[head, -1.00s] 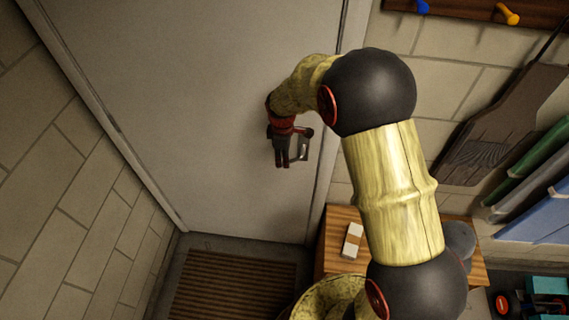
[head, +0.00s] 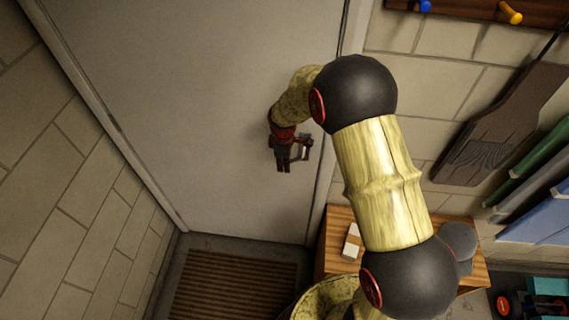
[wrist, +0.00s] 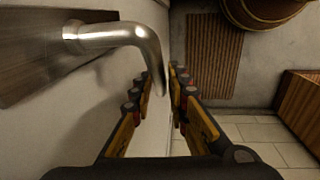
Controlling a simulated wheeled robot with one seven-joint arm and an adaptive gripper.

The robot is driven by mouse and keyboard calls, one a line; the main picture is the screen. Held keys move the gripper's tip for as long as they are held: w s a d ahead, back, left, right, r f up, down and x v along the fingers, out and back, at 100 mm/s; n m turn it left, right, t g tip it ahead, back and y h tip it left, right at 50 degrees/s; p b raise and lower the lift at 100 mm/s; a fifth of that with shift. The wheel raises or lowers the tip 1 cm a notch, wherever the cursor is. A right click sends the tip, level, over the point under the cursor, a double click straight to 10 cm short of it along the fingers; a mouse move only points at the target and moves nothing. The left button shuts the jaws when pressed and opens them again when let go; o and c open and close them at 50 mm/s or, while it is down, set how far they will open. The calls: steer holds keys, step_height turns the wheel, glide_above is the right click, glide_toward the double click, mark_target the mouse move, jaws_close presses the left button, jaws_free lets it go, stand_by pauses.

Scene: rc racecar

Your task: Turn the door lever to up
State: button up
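The silver door lever (wrist: 110,36) comes out of a dark metal plate (wrist: 35,55) on the pale door (head: 190,90), then bends. Its free end points toward the gap between my fingertips in the wrist view. My gripper (wrist: 160,88) is open, with dark and yellow fingers on either side of that gap. I cannot tell whether either finger touches the lever. In the head view, my gripper (head: 284,166) is at the door's right side, just left of the lever (head: 304,150) and partly covering it.
A brown ribbed mat (head: 235,285) lies at the door's foot. A wooden cabinet (head: 340,222) with a small white-and-tan block (head: 351,242) stands right of the door. A brick wall (head: 60,190) is at left. A dark wooden board (head: 500,130) hangs at right.

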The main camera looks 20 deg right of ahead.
jaws_close()
steer(key=shift+r, duration=0.15)
stand_by(0.6)
steer(key=shift+w+a+r+t+y+b, duration=0.2)
steer(key=shift+r+t+y+b, duration=0.15)
steer(key=shift+y+b, duration=0.3)
steer(key=b, duration=0.1)
steer(key=y+b, duration=0.1)
steer(key=b, duration=0.1)
steer(key=shift+w+a+r+t+y, duration=0.15)
steer(key=shift+a+r+t+y, duration=0.1)
steer(key=shift+t, duration=0.1)
steer(key=r+t+y+b, duration=0.1)
steer(key=y+b, duration=0.1)
steer(key=b, duration=0.6)
steer(key=shift+a+r+b, duration=0.15)
steer(key=shift+b, duration=0.2)
steer(key=r+y+b, duration=0.1)
steer(key=b, duration=0.4)
steer(key=shift+r+t+y, duration=0.2)
steer(key=shift+t+y, duration=0.1)
steer(key=shift+a+r+y+b, duration=0.1)
steer(key=shift+r+y+b, duration=0.35)
steer(key=shift+b, duration=0.7)
steer(key=shift+r+m, duration=0.1)
steer(key=shift+m, duration=0.2)
